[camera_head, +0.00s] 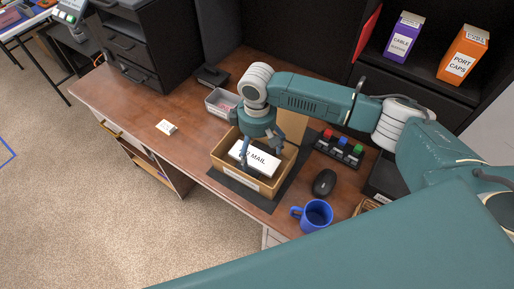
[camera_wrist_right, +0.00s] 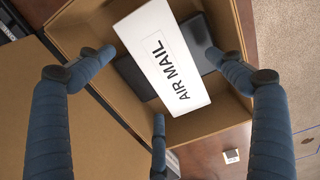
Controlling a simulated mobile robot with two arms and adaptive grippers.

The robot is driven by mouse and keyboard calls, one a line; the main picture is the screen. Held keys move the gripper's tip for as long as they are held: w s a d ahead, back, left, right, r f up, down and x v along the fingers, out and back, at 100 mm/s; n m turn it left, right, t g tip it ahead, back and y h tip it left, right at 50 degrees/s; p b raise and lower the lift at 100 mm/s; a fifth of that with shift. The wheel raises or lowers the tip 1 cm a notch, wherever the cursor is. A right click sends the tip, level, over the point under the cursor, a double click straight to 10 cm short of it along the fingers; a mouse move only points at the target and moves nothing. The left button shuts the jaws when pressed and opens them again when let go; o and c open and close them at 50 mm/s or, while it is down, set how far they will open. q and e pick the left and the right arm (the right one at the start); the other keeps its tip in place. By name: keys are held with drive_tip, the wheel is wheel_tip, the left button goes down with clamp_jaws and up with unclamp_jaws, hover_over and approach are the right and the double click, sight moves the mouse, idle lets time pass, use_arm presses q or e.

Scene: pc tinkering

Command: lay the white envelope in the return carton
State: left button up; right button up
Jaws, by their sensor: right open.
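The white envelope (camera_head: 262,161), marked AIR MAIL, lies inside the open cardboard carton (camera_head: 243,179) on the desk. In the right wrist view the envelope (camera_wrist_right: 165,60) lies at a slant across a dark object (camera_wrist_right: 135,78) inside the carton (camera_wrist_right: 212,122). My right gripper (camera_head: 262,150) is just above the carton, with its fingers open and spread around the envelope. In the right wrist view the fingertips (camera_wrist_right: 160,75) stand apart from each other and grip nothing. Part of the envelope is hidden behind a finger in the head view. My left gripper is not in view.
A blue mug (camera_head: 313,216) and a black mouse (camera_head: 324,182) stand right of the carton. A rack with coloured blocks (camera_head: 340,148) is behind them. A grey bin (camera_head: 221,103) is behind the carton. A small white item (camera_head: 166,127) lies on the otherwise clear left desk.

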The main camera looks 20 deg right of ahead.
sight(257, 154)
drive_tip(key=shift+r, duration=0.2)
wheel_tip(257, 154, up, 12)
drive_tip(key=shift+f, duration=0.2)
idle(0.6)
